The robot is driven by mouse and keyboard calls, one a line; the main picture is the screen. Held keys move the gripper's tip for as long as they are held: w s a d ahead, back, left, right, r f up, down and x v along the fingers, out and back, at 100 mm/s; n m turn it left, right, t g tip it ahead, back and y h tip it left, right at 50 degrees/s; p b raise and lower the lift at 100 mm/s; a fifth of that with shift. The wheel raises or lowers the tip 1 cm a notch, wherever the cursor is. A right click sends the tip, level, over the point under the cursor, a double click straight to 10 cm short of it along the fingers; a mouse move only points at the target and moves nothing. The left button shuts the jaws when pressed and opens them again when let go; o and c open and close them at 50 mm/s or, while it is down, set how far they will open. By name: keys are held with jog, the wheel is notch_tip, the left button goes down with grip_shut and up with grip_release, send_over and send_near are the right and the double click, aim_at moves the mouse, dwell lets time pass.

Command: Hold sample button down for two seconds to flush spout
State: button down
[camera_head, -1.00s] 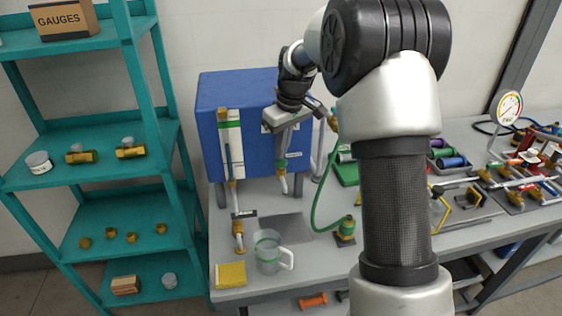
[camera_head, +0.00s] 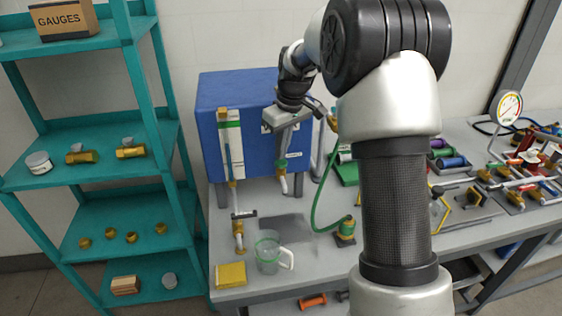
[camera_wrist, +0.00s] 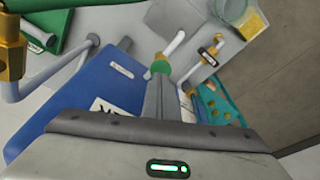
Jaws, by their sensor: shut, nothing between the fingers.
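The green sample button (camera_wrist: 160,67) sits on top of a brass fitting with a white spout (camera_wrist: 173,46) on the front of the blue box. In the head view, the button (camera_head: 282,166) and the downturned spout (camera_head: 284,184) show just below my gripper. My gripper (camera_head: 282,157) is shut and empty, pointing down over the button. In the wrist view, my fingertips (camera_wrist: 160,78) are at the button's edge and partly hide it. I cannot tell whether they touch it or press it.
The blue box (camera_head: 208,128) carries a sight tube (camera_head: 229,145). A clear jug (camera_head: 268,258) and a yellow sponge-like block (camera_head: 230,275) stand on the grey bench. A green hose (camera_head: 318,200) curves to the right of the spout. A teal shelf (camera_head: 175,225) stands left.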

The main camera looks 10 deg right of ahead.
jog(key=shift+f, duration=0.2)
dwell(0.3)
jog(key=shift+f+b, duration=0.6)
jog(key=shift+f, duration=0.15)
dwell(2.4)
jog(key=shift+r+p, duration=0.7)
jog(key=shift+r, duration=0.3)
notch_tip(320, 180, up, 5)
jog(key=p, duration=0.3)
jog(key=shift+p, duration=0.35)
